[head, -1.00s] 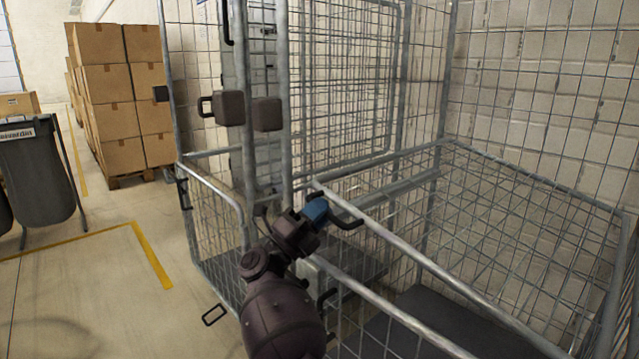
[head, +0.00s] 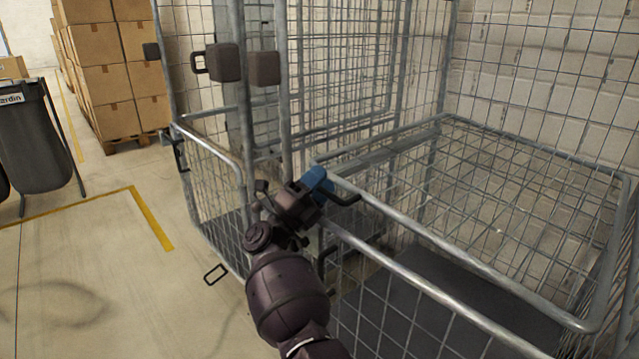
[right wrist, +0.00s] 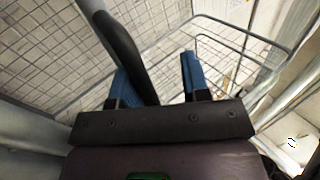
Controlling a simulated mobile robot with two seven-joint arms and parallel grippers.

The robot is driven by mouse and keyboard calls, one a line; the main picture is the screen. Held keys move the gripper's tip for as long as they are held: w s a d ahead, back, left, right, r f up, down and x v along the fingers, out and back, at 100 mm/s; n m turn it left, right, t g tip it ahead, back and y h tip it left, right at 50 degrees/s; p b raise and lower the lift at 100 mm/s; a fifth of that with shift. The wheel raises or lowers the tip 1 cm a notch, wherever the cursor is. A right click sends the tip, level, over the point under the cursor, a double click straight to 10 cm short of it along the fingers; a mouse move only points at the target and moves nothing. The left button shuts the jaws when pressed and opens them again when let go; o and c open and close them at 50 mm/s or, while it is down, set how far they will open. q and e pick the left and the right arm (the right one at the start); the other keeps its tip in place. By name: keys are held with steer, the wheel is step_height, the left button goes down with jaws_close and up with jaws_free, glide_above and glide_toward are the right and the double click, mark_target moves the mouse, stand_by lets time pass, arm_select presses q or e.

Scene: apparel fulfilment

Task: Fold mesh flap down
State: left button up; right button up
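The mesh flap (head: 455,240) is a grey tube frame with wire mesh on the right cage, seen in the head view. Its near rail slopes from the middle down to the lower right, above a second front rail (head: 425,287). A black handle (head: 345,198) is at the rail's left end. My right gripper (head: 318,187), with blue fingers, is at that corner. In the right wrist view its fingers (right wrist: 158,82) are apart, with the black handle (right wrist: 125,45) between them, close to the left finger. Contact is unclear. My left gripper is not in view.
A tall mesh cage with an upright post (head: 283,100) and dark latch blocks (head: 224,62) stands just left of my gripper. A white brick wall (head: 540,70) is behind. Stacked cartons (head: 115,70) and a grey bin (head: 38,145) stand left. The floor (head: 100,290) at lower left is clear.

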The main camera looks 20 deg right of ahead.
steer(key=shift+a+r, duration=0.15)
steer(key=shift+r, duration=0.1)
steer(key=v, duration=0.7)
steer(key=shift+a+f, duration=0.15)
steer(key=shift+f, duration=0.2)
steer(key=shift+s, duration=0.1)
